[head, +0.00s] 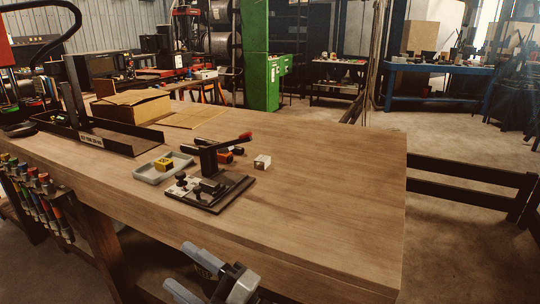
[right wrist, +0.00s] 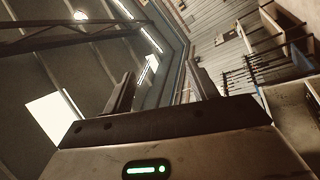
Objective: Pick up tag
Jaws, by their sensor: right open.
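I cannot tell for certain which thing is the tag. A small pale block with a brownish face (head: 262,161) lies on the wooden workbench (head: 330,190), right of the crimper. A small yellow piece (head: 163,164) sits in a shallow grey tray (head: 150,174) left of the crimper. The crimper (head: 209,190) has a dark base and a lever with a red tip. My right gripper (head: 177,265) is at the bottom, off the bench's front edge, open and empty, apart from everything. In the right wrist view its fingers (right wrist: 160,70) stand apart, facing the ceiling. My left gripper is not in view.
An orange-and-black object (head: 229,155) lies behind the crimper. A dark open bin (head: 118,142) with a label and a cardboard box (head: 131,106) stand at the left. Tools hang in a rack (head: 38,195) on the bench's front. The bench's right side is clear.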

